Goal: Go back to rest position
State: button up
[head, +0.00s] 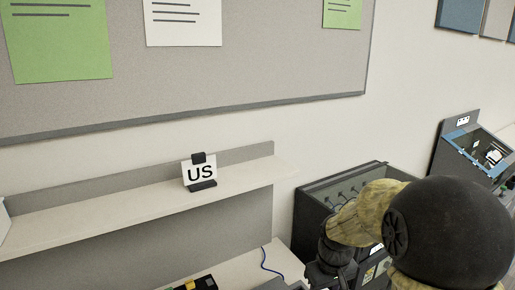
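My arm, yellowish with dark joints, reaches in from the lower right of the head view. Its dark far end, which looks like my gripper (328,272), is low in the picture, in front of a dark open-topped bin. The fingers are not clear there, and the bottom edge cuts the view. I cannot tell whether it is open or shut, or whether it holds anything.
The dark bin (312,208) stands against the wall, partly hidden by my arm. A pale shelf (110,215) on the left bears a "US" sign (200,173). A blue cable (264,262) lies on the surface below. Another dark case (452,150) stands at the far right.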

jog(key=s+a+r+m+t+p, duration=0.1)
jog(key=s+a+m+p, duration=0.1)
jog(key=s, duration=0.8)
jog(key=shift+s+m, duration=0.35)
jog(key=shift+m, duration=0.25)
jog(key=shift+r, duration=0.1)
